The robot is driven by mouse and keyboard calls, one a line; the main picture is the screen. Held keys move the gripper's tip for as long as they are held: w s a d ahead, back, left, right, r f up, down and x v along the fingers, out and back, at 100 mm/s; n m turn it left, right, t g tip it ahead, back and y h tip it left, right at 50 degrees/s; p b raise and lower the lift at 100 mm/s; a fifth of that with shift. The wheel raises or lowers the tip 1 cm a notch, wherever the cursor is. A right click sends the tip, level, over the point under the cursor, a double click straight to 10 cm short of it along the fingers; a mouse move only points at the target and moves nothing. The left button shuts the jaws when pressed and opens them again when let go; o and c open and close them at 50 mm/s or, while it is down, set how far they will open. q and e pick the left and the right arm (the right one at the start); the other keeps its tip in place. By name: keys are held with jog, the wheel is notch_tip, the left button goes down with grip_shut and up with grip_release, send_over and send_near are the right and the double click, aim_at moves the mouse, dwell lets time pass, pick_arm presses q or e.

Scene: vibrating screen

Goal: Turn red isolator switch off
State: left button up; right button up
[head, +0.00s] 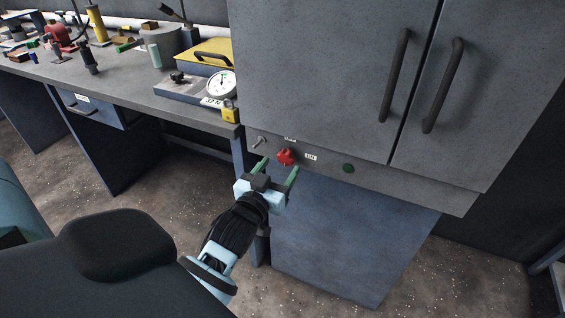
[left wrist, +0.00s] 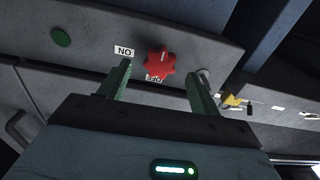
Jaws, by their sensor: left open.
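The red isolator switch (head: 286,157) is a star-shaped knob on the lower grey panel of the cabinet. An "ON" label (head: 310,157) sits to its right in the head view. In the left wrist view the red knob (left wrist: 159,62) shows upside down, with a white pointer mark and an "OFF" label (left wrist: 154,78) by its edge. My left gripper (head: 278,172) is open, its two green fingers pointing at the panel just below the knob. In the left wrist view the fingers (left wrist: 158,85) stand either side of the knob's lower part, apparently not touching it. My right gripper is not in view.
A green button (head: 348,168) is to the right on the same panel, and a small metal toggle (head: 259,141) to the left. Cabinet doors with dark handles (head: 443,86) rise above. A workbench (head: 140,85) with tools, a gauge (head: 221,84) and a yellow padlock (head: 230,112) stands left.

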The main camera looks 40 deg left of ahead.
pick_arm(q)
jog(key=shift+v, duration=2.2)
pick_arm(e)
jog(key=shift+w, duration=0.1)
